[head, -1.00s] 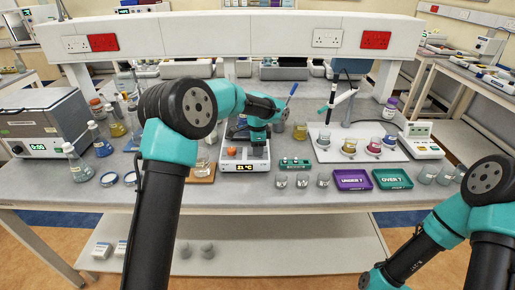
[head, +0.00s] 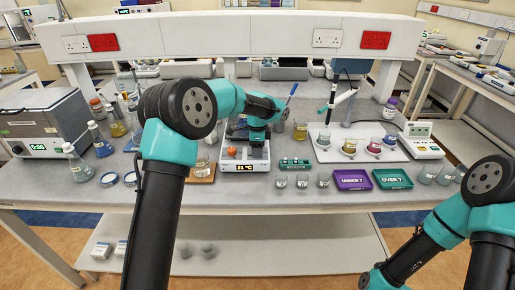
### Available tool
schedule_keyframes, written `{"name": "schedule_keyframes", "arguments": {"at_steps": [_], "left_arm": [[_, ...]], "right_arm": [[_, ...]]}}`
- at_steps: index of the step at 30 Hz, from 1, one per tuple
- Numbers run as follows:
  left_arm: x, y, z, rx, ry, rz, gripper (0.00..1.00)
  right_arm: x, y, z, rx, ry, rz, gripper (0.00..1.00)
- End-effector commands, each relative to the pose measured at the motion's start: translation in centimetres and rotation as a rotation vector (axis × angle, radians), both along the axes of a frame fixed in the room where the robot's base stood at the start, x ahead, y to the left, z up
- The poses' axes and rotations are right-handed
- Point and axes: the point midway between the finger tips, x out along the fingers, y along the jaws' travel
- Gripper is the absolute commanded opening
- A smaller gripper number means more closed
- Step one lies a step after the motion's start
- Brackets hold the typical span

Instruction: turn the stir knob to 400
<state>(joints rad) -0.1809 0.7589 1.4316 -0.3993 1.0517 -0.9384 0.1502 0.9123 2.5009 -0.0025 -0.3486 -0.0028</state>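The stirrer hotplate (head: 246,166) is a white box on the bench with a lit display on its front, which seems to read 21 °C. My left arm reaches over the hotplate from the left. My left gripper (head: 250,143) points down at the hotplate, close to the knob; its fingertips are too small and partly hidden to read.
A beaker on a wooden board (head: 201,172) stands left of the hotplate. A small green rack (head: 295,163) and several small beakers are to its right. Purple (head: 352,180) and green (head: 392,179) trays lie further right. A white board (head: 362,155) holds several beakers.

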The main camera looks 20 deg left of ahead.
Motion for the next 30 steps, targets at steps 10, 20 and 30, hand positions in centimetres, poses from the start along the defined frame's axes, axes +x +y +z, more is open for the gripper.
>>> {"name": "schedule_keyframes", "arguments": {"at_steps": [10,20,30], "left_arm": [[0.0,0.0,0.2,0.0,0.0,0.0,0.61],[0.1,-0.1,4.0,-0.001,-0.003,0.0,0.61],[0.0,-0.1,10.5,-0.001,-0.002,0.0,0.61]], "right_arm": [[0.0,0.0,0.0,0.0,0.0,0.0,0.43],[0.0,0.0,0.0,0.0,0.0,0.0,0.43],[0.0,0.0,0.0,0.0,0.0,0.0,0.43]]}}
